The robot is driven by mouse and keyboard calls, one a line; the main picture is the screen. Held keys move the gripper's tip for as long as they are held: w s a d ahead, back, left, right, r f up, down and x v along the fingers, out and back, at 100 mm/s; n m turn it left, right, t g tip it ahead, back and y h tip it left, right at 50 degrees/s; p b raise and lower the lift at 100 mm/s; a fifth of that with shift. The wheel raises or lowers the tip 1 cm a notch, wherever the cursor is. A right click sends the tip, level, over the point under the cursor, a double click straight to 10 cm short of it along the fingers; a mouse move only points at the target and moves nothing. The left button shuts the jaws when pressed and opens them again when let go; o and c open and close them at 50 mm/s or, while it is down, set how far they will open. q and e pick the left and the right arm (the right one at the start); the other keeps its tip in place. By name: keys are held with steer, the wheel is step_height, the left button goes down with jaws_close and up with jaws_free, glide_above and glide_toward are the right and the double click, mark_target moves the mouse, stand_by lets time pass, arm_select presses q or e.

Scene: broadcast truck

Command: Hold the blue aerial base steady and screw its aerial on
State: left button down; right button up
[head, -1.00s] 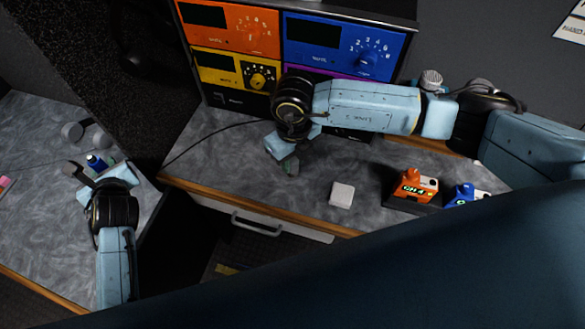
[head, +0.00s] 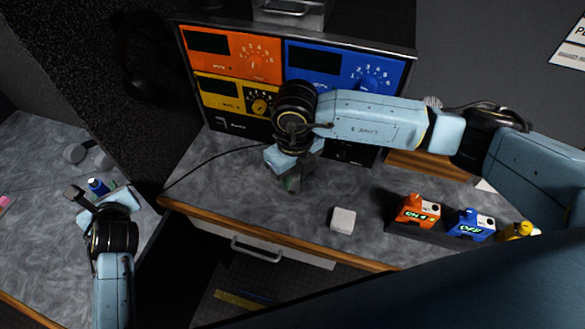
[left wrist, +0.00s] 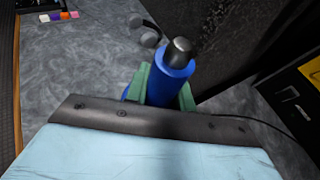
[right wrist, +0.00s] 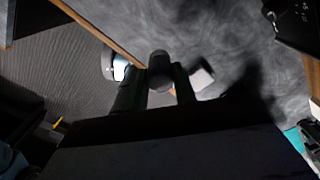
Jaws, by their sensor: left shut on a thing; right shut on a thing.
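The blue aerial base (head: 98,186) is a short blue cylinder, held upright over the left table. My left gripper (head: 108,190) is shut on it. In the left wrist view the blue base (left wrist: 174,80) stands between green finger pads, with a dark metallic top (left wrist: 180,50). My right gripper (head: 290,182) is over the counter in front of the rack, well apart from the base. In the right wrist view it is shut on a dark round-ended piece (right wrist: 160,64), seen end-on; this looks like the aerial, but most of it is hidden.
A rack of coloured units (head: 300,75) stands behind the right arm. A white block (head: 343,220) lies on the counter. Orange (head: 417,211) and blue (head: 470,224) devices sit in a dark tray at right. Grey headphones (head: 87,156) lie behind the left gripper. A gap separates table and counter.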

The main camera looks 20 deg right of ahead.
arm_select(q)
steer(key=shift+w+r, duration=0.1)
steer(key=shift+r, duration=0.1)
